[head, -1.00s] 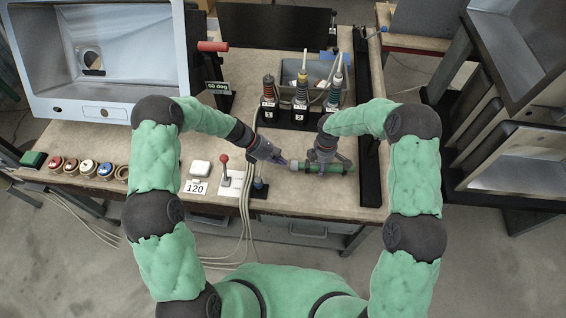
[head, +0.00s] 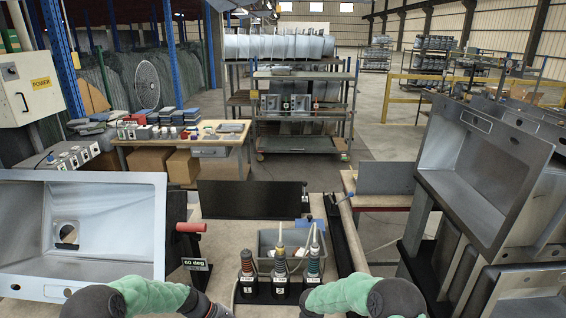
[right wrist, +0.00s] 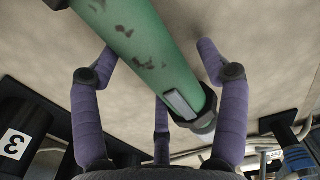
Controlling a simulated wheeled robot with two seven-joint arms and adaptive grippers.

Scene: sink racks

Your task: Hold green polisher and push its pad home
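The green polisher (right wrist: 146,48) fills the upper middle of the right wrist view, running diagonally, with dark scuffs on its body and a grey plate near its dark lower end. The fingers of my right gripper (right wrist: 158,52) curl in on both sides of it, with a third finger at its lower side; contact on the right side is not clear. The pad cannot be made out. In the head view both arms leave the bottom edge, so the polisher and both grippers are out of that picture.
A black holder with several numbered tools (head: 279,286) stands before a grey bin (head: 292,246). A steel sink (head: 82,236) is at left beside a red handle (head: 190,227); racked sinks (head: 490,170) are at right. Behind are a bench (head: 185,137) and a cart (head: 304,143).

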